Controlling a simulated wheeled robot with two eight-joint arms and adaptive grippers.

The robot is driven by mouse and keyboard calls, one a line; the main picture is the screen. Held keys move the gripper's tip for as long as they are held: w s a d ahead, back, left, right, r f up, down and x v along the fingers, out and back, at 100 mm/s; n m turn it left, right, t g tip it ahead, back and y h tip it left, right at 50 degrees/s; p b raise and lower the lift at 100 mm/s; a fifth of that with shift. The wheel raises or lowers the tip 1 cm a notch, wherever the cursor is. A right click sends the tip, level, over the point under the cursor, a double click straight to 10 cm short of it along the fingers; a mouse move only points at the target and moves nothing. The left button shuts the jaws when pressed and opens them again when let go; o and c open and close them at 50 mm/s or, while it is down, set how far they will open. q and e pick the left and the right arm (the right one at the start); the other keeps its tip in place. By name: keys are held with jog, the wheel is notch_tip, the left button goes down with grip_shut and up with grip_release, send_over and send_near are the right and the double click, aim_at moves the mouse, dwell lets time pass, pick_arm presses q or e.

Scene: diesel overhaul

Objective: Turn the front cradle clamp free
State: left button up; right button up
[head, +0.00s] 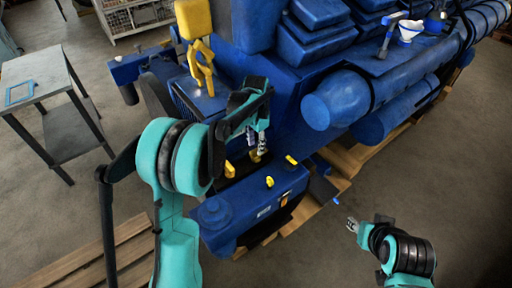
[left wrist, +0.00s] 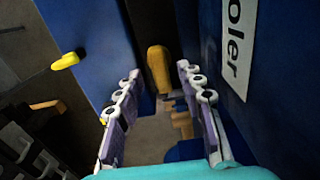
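Several small yellow clamp handles sit around the blue block low on the engine's near side; one handle (head: 270,181) is on its top and another (head: 291,160) is at its far edge. I cannot tell by sight which is the front cradle clamp. My left gripper (head: 259,148) points down by the engine, close to a yellow handle (head: 255,156). In the left wrist view its fingers (left wrist: 160,105) are spread, with a yellow handle (left wrist: 158,68) ahead in the gap, not visibly touched. My right gripper (head: 351,224) hangs apart over the floor, its fingers too small to judge.
The blue engine (head: 337,98) rests on wooden pallets (head: 325,207). A blue wall with a white label (left wrist: 238,45) stands close right of my left fingers; another yellow handle (left wrist: 65,61) is at left. A grey table (head: 40,72) stands at far left.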

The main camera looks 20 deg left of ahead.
aim_at(256, 151)
pick_arm(q)
notch_tip(256, 151, up, 10)
dwell(0.3)
jog(key=shift+s, duration=0.1)
jog(key=s+f+n+t+b, duration=0.2)
jog(key=s+n+t+b, duration=0.3)
jog(key=s, duration=0.8)
jog(key=s+f+b, duration=0.1)
jog(key=s+f, duration=0.2)
jog(key=s, duration=0.1)
jog(key=s+f+n+t+b, duration=0.1)
jog(key=s+f+b, duration=0.1)
jog(key=s+f, duration=0.1)
jog(key=s+f+n+b, duration=0.1)
jog(key=s+f+b, duration=0.1)
jog(key=s+f, duration=0.2)
jog(key=shift+s+t, duration=0.4)
jog(key=shift+s, duration=0.4)
jog(key=shift+s+f+n, duration=0.25)
jog(key=shift+f+n, duration=0.05)
jog(key=shift+f, duration=0.15)
